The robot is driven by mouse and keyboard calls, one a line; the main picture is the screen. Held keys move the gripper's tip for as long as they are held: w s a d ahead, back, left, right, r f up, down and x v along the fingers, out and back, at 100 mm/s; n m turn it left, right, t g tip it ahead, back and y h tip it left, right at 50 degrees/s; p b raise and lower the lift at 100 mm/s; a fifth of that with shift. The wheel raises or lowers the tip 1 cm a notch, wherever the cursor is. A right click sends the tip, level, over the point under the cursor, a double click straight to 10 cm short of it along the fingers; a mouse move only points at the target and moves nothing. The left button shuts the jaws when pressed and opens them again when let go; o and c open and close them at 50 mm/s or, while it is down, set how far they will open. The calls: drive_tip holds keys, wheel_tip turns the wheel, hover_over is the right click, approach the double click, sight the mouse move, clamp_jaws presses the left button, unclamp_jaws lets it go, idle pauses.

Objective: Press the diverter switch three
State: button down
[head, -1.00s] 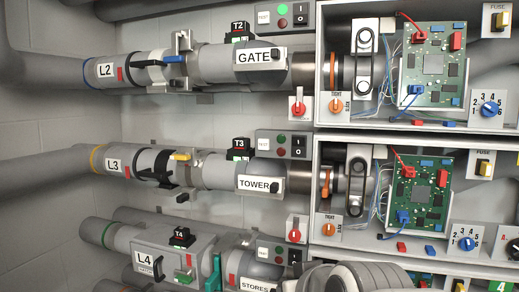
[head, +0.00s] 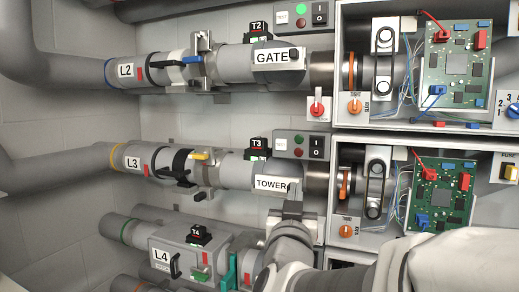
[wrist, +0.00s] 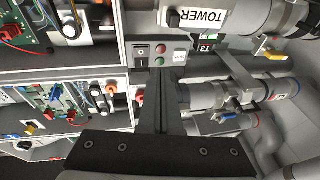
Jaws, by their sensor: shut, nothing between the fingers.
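The T3 box (head: 258,148), black with a small sign, stands on the L3 tube in the head view; it shows in the wrist view too (wrist: 207,45). Beside it is a grey panel (head: 283,144) with a TEST button, green and red lamps and a black I/O rocker (head: 316,147). The rocker also shows in the wrist view (wrist: 141,53). No label reading "diverter" is legible. My gripper (head: 292,187) is shut and empty, in front of the TOWER tube and below this panel. In the wrist view its fingers (wrist: 162,75) point towards the panel; the remaining gap cannot be judged.
The TOWER tube (head: 230,173) runs beside my gripper. An open cabinet with a green circuit board (head: 441,193) and an orange knob (head: 346,231) stands to the right. The GATE tube (head: 222,65) is above, and the T4 box (head: 197,236) is lower left.

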sight(318, 142)
drive_tip(key=shift+s+d+r+m+h, duration=0.2)
drive_tip(key=shift+m+h, duration=0.15)
drive_tip(key=shift+h, duration=0.4)
drive_tip(key=shift+s+d+r+m+h, duration=0.2)
drive_tip(key=shift+m+h, duration=0.1)
drive_tip(key=shift+h, duration=0.5)
drive_tip(key=shift+s+d+r+m+h, duration=0.1)
drive_tip(key=shift+d+r+m+h, duration=0.2)
drive_tip(key=shift+h, duration=0.45)
drive_tip(key=shift+a+f, duration=0.1)
drive_tip(key=p+x, duration=0.3)
drive_tip(key=x, duration=1.1)
drive_tip(key=shift+r, duration=0.3)
